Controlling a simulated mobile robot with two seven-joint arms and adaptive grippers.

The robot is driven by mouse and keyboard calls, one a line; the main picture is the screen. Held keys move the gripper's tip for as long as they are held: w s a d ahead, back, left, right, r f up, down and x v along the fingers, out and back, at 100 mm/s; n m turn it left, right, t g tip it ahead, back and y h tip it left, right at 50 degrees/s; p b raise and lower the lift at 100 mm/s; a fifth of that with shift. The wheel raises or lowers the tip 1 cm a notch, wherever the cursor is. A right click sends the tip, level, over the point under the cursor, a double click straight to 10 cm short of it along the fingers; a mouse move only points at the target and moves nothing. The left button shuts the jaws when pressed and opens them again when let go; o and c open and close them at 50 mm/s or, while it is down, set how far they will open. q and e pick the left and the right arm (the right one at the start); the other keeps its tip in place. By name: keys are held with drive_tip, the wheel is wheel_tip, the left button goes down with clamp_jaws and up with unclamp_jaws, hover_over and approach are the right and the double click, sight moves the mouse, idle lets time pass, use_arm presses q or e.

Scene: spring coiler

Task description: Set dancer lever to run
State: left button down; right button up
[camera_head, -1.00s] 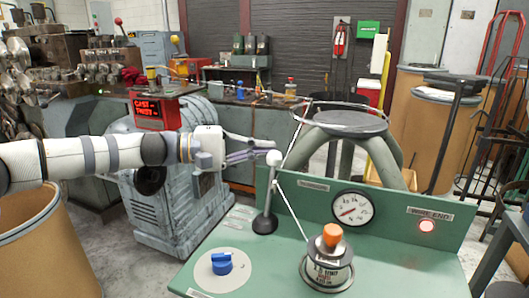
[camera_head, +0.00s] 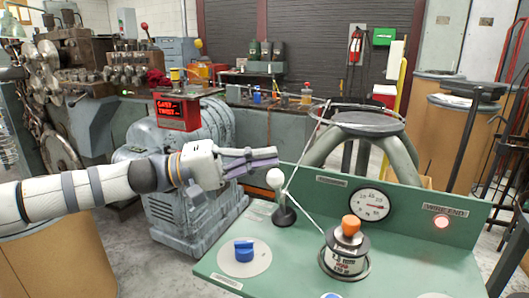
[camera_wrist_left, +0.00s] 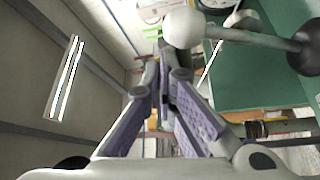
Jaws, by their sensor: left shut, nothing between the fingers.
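In the left wrist view the knob (camera_wrist_left: 183,28) is just beyond the closed fingertips (camera_wrist_left: 163,62), with the shaft running right. I cannot tell whether they touch. My right gripper is not in view. No run label is readable.
A thin wire runs close to the lever. A grey machine with a red display (camera_head: 176,112) stands behind my left arm.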

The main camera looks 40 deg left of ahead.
use_arm(q)
drive_tip(key=shift+s+d+f, duration=0.15)
drive_tip(key=shift+s+f, duration=0.1)
drive_tip(key=shift+s, duration=0.1)
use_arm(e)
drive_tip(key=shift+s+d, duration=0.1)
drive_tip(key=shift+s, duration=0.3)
use_arm(q)
drive_tip(key=shift+f, duration=0.1)
